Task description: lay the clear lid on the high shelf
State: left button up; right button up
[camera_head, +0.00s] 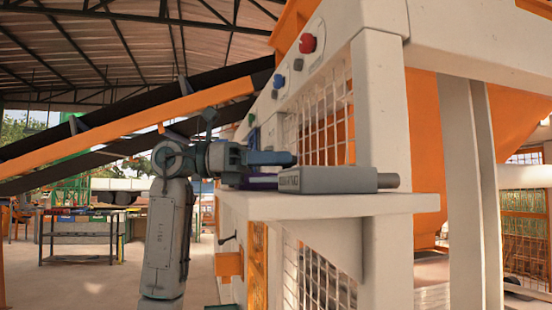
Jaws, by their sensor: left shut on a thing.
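My left gripper (288,158) is at the middle of the view, its arm coming up from the lower left. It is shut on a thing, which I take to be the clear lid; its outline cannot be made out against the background. The gripper is just above a pale shelf (400,204) that sticks out from the press. A dark purple-blue thing (262,183) shows on the shelf below the gripper, partly hidden. I cannot tell whether the lid touches anything. My right gripper is not in view.
A grey labelled box (335,180) with a round stub at its right end lies on the shelf, close by the gripper. The wire mesh (318,120) and posts of the press stand behind. A red button (308,43) is above. The shelf's right part is clear.

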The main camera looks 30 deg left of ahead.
pick_arm(q)
jog(key=shift+d, duration=0.1)
jog(key=shift+f, duration=0.7)
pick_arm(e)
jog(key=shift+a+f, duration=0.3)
pick_arm(q)
jog(key=o, duration=0.9)
jog(key=shift+b, duration=0.3)
jog(key=shift+c, duration=0.2)
jog(key=shift+o, duration=0.8)
jog(key=shift+f, duration=0.1)
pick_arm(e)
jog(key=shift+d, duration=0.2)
